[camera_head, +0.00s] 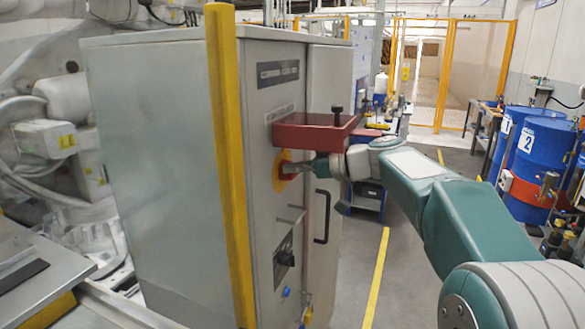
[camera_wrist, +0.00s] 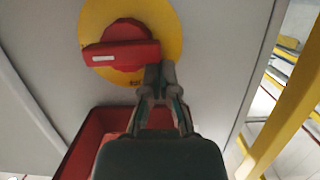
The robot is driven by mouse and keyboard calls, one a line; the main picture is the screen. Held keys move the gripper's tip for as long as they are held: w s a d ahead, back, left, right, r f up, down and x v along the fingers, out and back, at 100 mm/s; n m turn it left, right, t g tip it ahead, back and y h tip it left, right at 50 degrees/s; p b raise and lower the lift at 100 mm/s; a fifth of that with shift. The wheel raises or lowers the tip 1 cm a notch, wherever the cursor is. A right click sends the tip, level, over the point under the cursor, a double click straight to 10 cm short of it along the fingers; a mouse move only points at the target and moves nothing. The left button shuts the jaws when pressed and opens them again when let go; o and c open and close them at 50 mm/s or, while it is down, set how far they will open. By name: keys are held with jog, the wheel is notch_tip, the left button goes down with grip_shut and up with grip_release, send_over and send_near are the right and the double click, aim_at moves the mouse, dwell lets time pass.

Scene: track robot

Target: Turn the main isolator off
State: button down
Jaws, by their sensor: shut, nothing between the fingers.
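The main isolator is a red rotary handle (camera_wrist: 122,54) on a round yellow plate (camera_wrist: 165,22) on the grey cabinet. In the wrist view its bar lies nearly level, with a white mark near its left end. In the head view the yellow plate (camera_head: 280,182) shows on the cabinet front, below a red box, with the handle partly hidden. My gripper (camera_wrist: 160,72) is shut and empty, its fingertips at the lower edge of the bar's right end. I cannot tell whether they touch it. In the head view my gripper (camera_head: 300,168) points at the handle.
The red box (camera_head: 310,133) juts out just above my gripper. A yellow post (camera_head: 232,165) stands at the cabinet's near corner. Blue drums (camera_head: 538,160) stand at the right.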

aim_at(279, 189)
jog(key=shift+s+f, duration=0.25)
jog(key=shift+f, duration=0.25)
dwell(0.4)
jog(key=shift+s+a+f+n+t, duration=0.15)
jog(key=shift+n+t, duration=0.1)
jog(key=shift+n, duration=0.35)
jog(key=shift+f+n+t, duration=0.15)
jog(key=shift+n+t, duration=0.1)
jog(key=shift+n, duration=0.35)
jog(key=shift+f+n+t, duration=0.4)
jog(key=shift+f+n, duration=0.15)
jog(key=shift+n, duration=0.65)
jog(key=shift+w+f, duration=0.2)
jog(key=shift+f, duration=0.55)
jog(key=shift+w+f, duration=0.2)
jog(key=shift+f, duration=0.1)
jog(key=shift+w+d+f, duration=0.2)
jog(key=shift+d, duration=0.05)
